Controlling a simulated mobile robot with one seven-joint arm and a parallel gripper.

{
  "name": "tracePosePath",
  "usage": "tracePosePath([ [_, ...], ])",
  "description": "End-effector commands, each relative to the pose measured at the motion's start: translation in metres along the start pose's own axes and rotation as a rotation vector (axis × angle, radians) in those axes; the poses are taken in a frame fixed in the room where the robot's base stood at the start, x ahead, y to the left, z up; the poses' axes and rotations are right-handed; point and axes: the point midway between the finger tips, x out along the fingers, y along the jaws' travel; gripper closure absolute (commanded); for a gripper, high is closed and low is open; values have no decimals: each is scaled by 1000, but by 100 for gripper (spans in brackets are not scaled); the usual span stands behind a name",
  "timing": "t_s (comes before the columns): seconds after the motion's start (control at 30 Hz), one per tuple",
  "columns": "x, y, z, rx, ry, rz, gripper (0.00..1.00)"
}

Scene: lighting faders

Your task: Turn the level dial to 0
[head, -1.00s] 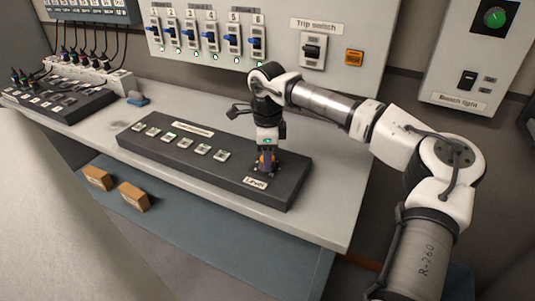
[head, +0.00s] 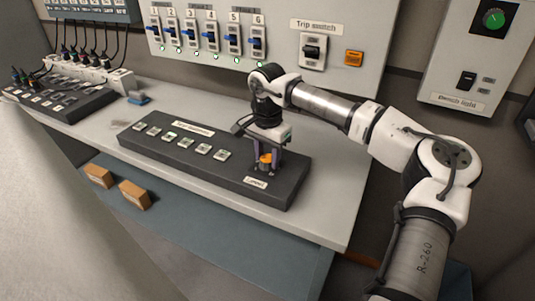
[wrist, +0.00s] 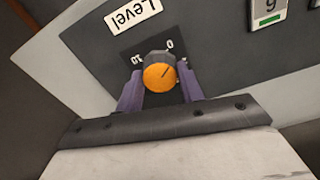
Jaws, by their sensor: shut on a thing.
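The level dial is an orange-topped knob (wrist: 160,78) on the dark console, beside the "Level" label (wrist: 133,13). It also shows in the head view (head: 265,159), near the console's right end. Its scale carries a 0 and a 10. The dark line on its top points up and right in the wrist view, roughly towards the 0 side; I cannot tell whether it lines up exactly. My gripper (wrist: 160,72) comes down from above, its two purple fingers shut on opposite sides of the dial. The fingers partly hide the dial's sides and the scale.
The dark console (head: 225,178) has a row of small square buttons left of the dial. A blue object (head: 139,98) and a power strip (head: 85,72) lie farther left. Breaker switches and the trip switch (head: 312,50) are on the wall panel behind my arm.

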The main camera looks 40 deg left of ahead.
Motion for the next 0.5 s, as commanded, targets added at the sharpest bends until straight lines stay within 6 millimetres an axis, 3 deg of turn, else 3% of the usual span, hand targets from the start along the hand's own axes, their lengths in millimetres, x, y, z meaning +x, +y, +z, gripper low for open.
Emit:
tracePosePath([
  [0.5, -1, 0, 0, -203, 0, -2, 85],
])
